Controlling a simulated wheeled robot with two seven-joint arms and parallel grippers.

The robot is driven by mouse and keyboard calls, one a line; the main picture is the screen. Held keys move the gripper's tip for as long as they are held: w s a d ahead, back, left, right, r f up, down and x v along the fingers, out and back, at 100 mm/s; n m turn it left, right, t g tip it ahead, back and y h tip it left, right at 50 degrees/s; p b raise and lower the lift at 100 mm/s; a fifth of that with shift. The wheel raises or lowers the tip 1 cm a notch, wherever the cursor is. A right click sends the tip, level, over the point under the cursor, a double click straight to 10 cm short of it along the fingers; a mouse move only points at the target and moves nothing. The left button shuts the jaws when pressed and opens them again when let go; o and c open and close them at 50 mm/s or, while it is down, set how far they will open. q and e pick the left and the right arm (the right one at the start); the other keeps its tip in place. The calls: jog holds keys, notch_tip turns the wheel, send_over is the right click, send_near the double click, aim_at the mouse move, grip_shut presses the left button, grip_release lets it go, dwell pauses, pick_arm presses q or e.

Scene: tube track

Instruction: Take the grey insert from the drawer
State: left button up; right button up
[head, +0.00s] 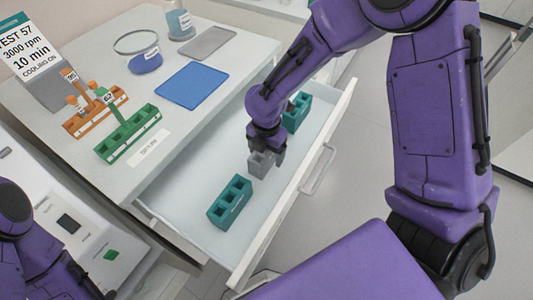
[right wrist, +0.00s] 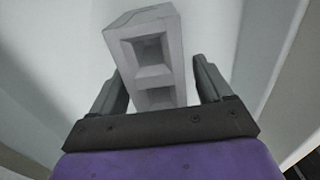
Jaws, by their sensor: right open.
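The grey insert (head: 261,163) stands in the open drawer (head: 180,205), between two teal inserts. It is a small grey block with square pockets. My right gripper (head: 266,146) is over it in the head view, pointing down.
One teal insert (head: 230,202) lies nearer in the drawer, another teal insert (head: 297,111) farther back, partly behind my right arm. The drawer's front wall and handle (head: 318,170) are at the right. The tabletop holds a green rack (head: 128,134), an orange rack (head: 96,113) and a blue mat (head: 192,85).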

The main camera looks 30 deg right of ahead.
jog(key=shift+w+f, duration=0.1)
jog(key=shift+f, duration=0.6)
jog(key=shift+c, duration=0.6)
jog(key=c, duration=0.9)
jog(key=shift+r, duration=0.15)
notch_tip(320, 180, up, 10)
jog(key=shift+p, duration=0.35)
notch_tip(320, 180, up, 5)
jog(key=p, duration=0.6)
